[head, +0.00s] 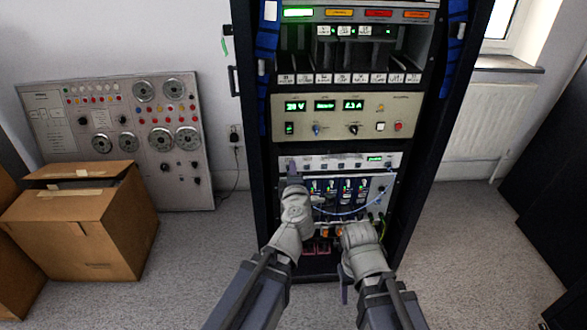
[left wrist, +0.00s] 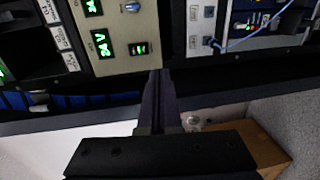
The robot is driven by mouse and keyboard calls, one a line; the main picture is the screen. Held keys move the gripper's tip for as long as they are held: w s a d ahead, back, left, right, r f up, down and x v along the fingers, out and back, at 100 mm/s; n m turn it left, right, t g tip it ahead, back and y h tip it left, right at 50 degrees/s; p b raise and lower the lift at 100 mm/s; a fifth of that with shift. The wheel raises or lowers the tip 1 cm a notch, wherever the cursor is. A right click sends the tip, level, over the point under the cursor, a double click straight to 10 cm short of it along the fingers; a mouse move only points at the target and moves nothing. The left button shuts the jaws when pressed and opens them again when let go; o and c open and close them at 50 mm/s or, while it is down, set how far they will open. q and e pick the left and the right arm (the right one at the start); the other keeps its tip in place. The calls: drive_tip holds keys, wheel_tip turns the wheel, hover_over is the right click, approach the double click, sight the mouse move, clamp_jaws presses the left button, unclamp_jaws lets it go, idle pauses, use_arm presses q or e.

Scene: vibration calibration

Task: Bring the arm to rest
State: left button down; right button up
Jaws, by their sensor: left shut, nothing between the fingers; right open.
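My left arm reaches up to the equipment rack (head: 262,215). My left gripper (head: 292,170) is shut and empty, with its tips in front of the left end of a slim white panel (head: 340,161). In the left wrist view its fingers (left wrist: 158,85) are together, pointing at the rack between the beige display unit (left wrist: 115,30) and the white panel (left wrist: 200,30). Whether the tips touch the panel cannot be told. My right gripper (head: 345,290) hangs low before the rack's bottom, open, its fingers partly hidden by its wrist.
A blue cable (head: 345,212) loops across the lower module beside my left wrist. The beige unit (head: 375,115) shows lit green readouts. A cardboard box (head: 85,235) and a grey gauge panel (head: 190,190) stand at left. Grey floor (head: 460,260) is free at right.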

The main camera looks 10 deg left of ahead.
use_arm(q)
drive_tip(key=w+d+r+m+t+h, duration=0.2)
drive_tip(key=d+r+m+h, duration=0.1)
drive_tip(key=d+m+h, duration=0.4)
drive_tip(key=s+d+f+m+g+h, duration=0.4)
drive_tip(key=d+f+m+g, duration=0.15)
drive_tip(key=f+m, duration=0.35)
drive_tip(key=s+a+f+m+g+y, duration=0.2)
drive_tip(key=s+a+f+m+g, duration=0.25)
drive_tip(key=s+f+g, duration=0.35)
drive_tip(key=s+a+f+g+y, duration=0.45)
drive_tip(key=s+a, duration=0.25)
drive_tip(key=a, duration=0.3)
drive_tip(key=s+d+m+y, duration=0.2)
drive_tip(key=s+d+m, duration=0.3)
drive_tip(key=d, duration=0.6)
wheel_tip(320, 180, up, 27)
drive_tip(key=s+p, duration=0.1)
drive_tip(key=p, duration=2.6)
drive_tip(key=shift+n, duration=0.35)
